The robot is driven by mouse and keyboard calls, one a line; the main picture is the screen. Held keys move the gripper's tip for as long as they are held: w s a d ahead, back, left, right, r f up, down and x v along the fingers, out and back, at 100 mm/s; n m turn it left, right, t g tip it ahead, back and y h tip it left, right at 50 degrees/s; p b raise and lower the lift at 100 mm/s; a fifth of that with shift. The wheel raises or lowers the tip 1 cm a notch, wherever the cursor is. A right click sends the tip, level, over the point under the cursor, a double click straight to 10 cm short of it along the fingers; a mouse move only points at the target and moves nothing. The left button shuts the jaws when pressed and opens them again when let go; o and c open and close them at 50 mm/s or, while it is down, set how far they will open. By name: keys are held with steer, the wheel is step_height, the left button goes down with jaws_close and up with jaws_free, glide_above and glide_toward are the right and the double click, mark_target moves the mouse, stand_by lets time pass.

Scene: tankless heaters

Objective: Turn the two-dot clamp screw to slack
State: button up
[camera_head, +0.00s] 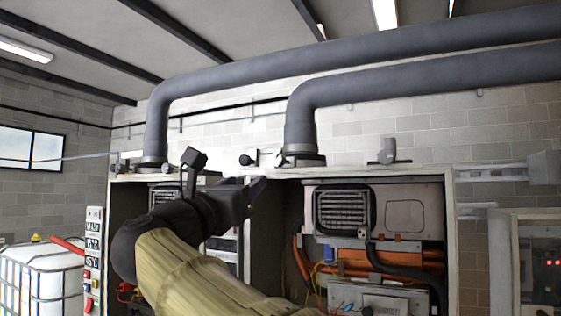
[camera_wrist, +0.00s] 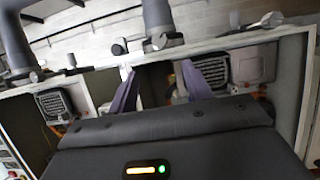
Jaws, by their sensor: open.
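I cannot make out dot marks on any screw, so I cannot tell which is the two-dot clamp screw. A dark round knob (camera_head: 247,160) stands on the cabinet top, left of the right pipe's collar (camera_head: 302,160). In the wrist view the knob (camera_wrist: 120,47) and the collar (camera_wrist: 162,41) show beyond the fingers. A small fitting (camera_head: 281,158) sits between knob and collar. My gripper (camera_head: 246,184) is in front of the cabinet's top edge, just below the knob in the picture. Its two purple fingers are apart and empty, and they also show in the wrist view (camera_wrist: 162,85).
Two thick grey pipes (camera_head: 350,60) rise from the cabinet top (camera_head: 470,172) and bend right. Open bays below hold heater units (camera_head: 345,209), orange pipes and wires. A white caged tank (camera_head: 40,275) stands left.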

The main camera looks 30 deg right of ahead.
mark_target(276, 162)
steer(key=shift+r, duration=0.1)
steer(key=p+x, duration=0.3)
steer(key=x, duration=0.2)
steer(key=p+x, duration=0.4)
steer(key=x, duration=0.1)
steer(key=p+x, duration=0.4)
steer(key=x, duration=0.2)
steer(key=shift+s+a+r, duration=0.1)
steer(key=shift+r, duration=0.2)
steer(key=shift+w+d+r+p, duration=0.1)
steer(key=shift+w+d+p, duration=0.35)
steer(key=shift+d, duration=0.1)
steer(key=c, duration=1)
